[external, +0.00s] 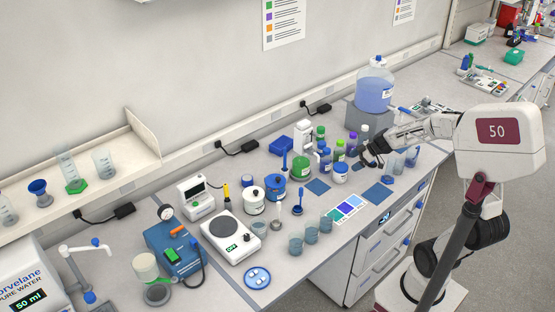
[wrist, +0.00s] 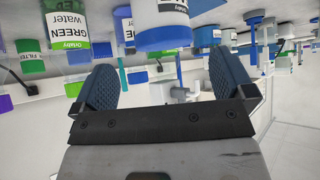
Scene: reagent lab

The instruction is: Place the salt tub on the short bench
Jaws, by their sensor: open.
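No label that I can read says salt, so I cannot tell for sure which tub is the salt tub. A small white tub with a blue lid (external: 341,173) stands on the bench, just left of my gripper (external: 369,158). In the wrist view my gripper (wrist: 162,85) is open and empty. The benchtop (external: 330,262) carries these things; which part is the short bench is unclear.
Bottles (external: 340,150) crowd beside my gripper, and a large carboy (external: 375,88) stands behind it. Another bench section (external: 480,62) extends at the upper right.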

